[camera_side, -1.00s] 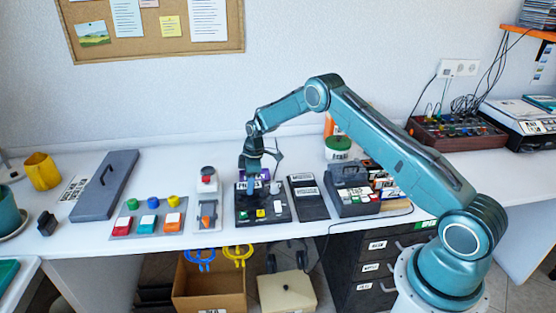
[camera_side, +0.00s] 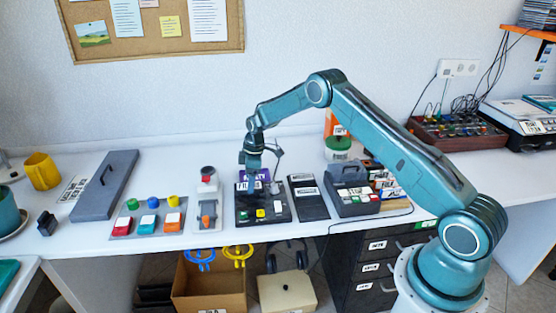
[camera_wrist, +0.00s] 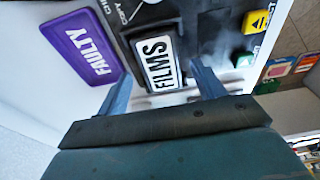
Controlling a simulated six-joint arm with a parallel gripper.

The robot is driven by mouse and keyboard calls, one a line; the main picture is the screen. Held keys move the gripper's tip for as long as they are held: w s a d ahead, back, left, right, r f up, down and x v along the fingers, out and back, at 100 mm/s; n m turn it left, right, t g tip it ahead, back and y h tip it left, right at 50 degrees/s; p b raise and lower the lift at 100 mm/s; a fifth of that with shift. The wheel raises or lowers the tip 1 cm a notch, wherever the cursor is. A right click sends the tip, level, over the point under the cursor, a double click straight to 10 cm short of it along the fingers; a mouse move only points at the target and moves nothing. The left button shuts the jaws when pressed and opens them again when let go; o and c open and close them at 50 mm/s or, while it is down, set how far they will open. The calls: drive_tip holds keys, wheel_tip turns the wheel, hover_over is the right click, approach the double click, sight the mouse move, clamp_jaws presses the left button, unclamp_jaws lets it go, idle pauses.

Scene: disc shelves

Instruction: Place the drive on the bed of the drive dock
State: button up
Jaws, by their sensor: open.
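The drive (camera_wrist: 158,55), a black block with a white FILMS label, lies in the wrist view on the black drive dock (camera_wrist: 212,38). My gripper (camera_wrist: 160,78) is open, with one finger to each side of the drive's near end and nothing held. In the side view my gripper (camera_side: 253,182) is over the dock's back left part. How exactly the drive sits on the bed is partly hidden by the gripper.
A purple FAULTY plate (camera_wrist: 90,47) lies beside the dock.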

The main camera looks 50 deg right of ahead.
wheel_tip(320, 180, up, 10)
drive_tip(key=s+d, duration=0.1)
drive_tip(key=shift+r, duration=0.25)
drive_tip(key=shift+s, duration=0.1)
idle(0.5)
drive_tip(key=s+a+r+m+t, duration=0.1)
drive_tip(key=s+a+r, duration=0.2)
drive_tip(key=s+r, duration=0.4)
drive_tip(key=s+a+r+m+h, duration=0.15)
drive_tip(key=s+a+r, duration=0.25)
drive_tip(key=r, duration=0.5)
drive_tip(key=s+a+r+m+t+y, duration=0.1)
drive_tip(key=s+a+r+m, duration=0.15)
drive_tip(key=s+r, duration=0.4)
drive_tip(key=s+a+m+t, duration=0.1)
drive_tip(key=s+a+m, duration=0.1)
drive_tip(key=s, duration=1)
drive_tip(key=s+a+m+t, duration=0.1)
drive_tip(key=s+a+m, duration=0.1)
drive_tip(key=s, duration=1)
drive_tip(key=shift+a+r+h, duration=0.25)
drive_tip(key=shift+a+h, duration=0.05)
drive_tip(key=shift+h, duration=0.05)
